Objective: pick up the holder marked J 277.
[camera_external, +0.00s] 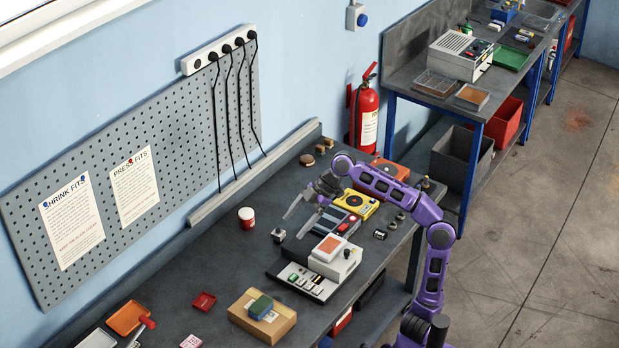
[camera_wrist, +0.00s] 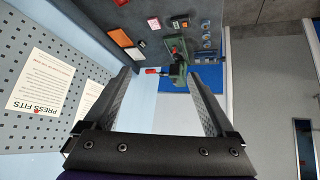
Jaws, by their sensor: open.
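No marking J 277 can be read in either view, so I cannot tell which piece is that holder. Several small dark and metal cylindrical pieces (camera_external: 390,225) stand on the bench to the right of the calculator-like box. A small grey piece with a dark top (camera_external: 278,235) stands alone left of the white machine. My gripper (camera_external: 291,228) is open and empty, raised above the bench, fingers pointing down-left in the external view. In the wrist view its two fingers (camera_wrist: 158,78) are wide apart with nothing between them.
A white machine with an orange top (camera_external: 335,258) and a cardboard box (camera_external: 262,316) stand on the bench (camera_external: 225,262). A yellow device (camera_external: 356,204) and red-white jar (camera_external: 246,217) are nearby. The wrist view shows a green vise (camera_wrist: 177,60) far off. The pegboard wall (camera_external: 180,125) borders the bench.

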